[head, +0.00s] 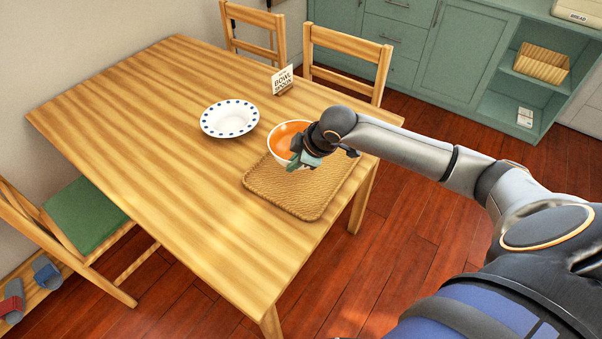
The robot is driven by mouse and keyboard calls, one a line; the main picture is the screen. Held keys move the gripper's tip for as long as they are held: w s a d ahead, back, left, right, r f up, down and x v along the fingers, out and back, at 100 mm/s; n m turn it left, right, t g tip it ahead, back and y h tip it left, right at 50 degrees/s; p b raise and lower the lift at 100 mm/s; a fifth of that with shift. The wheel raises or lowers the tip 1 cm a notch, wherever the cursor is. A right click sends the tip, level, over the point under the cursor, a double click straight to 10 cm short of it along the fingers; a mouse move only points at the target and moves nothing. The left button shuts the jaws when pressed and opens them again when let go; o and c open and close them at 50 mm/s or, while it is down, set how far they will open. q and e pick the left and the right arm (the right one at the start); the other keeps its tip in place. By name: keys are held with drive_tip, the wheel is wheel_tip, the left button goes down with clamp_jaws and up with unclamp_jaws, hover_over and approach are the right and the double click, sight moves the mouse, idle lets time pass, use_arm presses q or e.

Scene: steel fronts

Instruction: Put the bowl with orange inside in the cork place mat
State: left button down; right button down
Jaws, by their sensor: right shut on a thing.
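A white bowl with an orange inside (284,138) is at the back left part of the cork place mat (285,194), near the right side of the wooden table. My right gripper (297,164) is shut on the bowl's near right rim, and my gripper hides part of the bowl. I cannot tell whether the bowl's base touches the mat or hangs just above it. My left gripper is not in view.
A white plate with blue dots (229,118) lies left of the bowl. A small sign (283,79) stands behind it on the table. Chairs (347,56) stand at the table's far side and left. The table's left part is clear.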

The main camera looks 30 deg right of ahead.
drive_tip(key=shift+w+d+f, duration=0.2)
drive_tip(key=shift+d+f, duration=0.7)
drive_tip(key=shift+f, duration=0.1)
drive_tip(key=shift+d+f, duration=0.2)
drive_tip(key=shift+f, duration=1.55)
drive_tip(key=shift+f, duration=0.15)
drive_tip(key=c, duration=1)
unclamp_jaws()
drive_tip(key=p+v, duration=0.1)
drive_tip(key=v, duration=1.1)
